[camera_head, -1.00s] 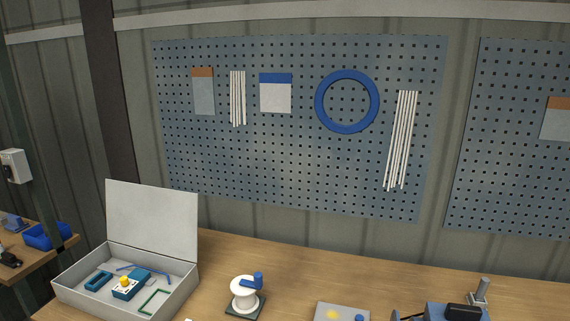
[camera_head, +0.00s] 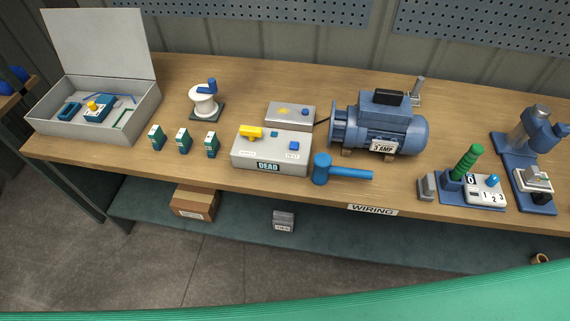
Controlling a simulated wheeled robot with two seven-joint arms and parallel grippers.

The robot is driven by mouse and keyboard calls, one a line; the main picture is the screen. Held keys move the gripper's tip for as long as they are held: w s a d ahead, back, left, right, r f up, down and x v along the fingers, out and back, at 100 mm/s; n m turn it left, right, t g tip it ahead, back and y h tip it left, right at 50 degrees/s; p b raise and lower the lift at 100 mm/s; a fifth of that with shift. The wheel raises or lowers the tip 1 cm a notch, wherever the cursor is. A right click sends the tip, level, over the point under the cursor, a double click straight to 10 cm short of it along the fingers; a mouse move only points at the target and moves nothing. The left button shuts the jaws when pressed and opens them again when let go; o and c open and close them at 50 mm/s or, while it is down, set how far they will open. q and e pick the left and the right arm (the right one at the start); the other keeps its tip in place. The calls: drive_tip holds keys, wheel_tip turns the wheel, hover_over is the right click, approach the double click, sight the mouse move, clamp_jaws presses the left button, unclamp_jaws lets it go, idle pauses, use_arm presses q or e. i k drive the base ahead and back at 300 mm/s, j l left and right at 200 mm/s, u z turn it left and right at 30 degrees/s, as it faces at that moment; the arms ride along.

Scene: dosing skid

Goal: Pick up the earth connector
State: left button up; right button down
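I cannot tell for sure which thing is the earth connector; none carries a label I can read as that. A green ribbed upright piece (camera_head: 467,162) stands on a blue base beside a white block (camera_head: 486,190) marked 1, 2, 3, at the right of the bench. Three small green and white blocks (camera_head: 183,140) stand in a row at the left middle of the bench. Neither of my grippers is in view.
The wooden bench (camera_head: 225,178) bears an open grey case (camera_head: 140,107), a white spool (camera_head: 205,103), a grey box marked DEAD (camera_head: 269,166), a blue mallet (camera_head: 345,173) and a blue motor (camera_head: 385,128). A shelf below holds a cardboard box (camera_head: 193,205). Bare wood shows between them.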

sight(532, 177)
drive_tip(key=l+z, duration=0.1)
drive_tip(key=z, duration=1.95)
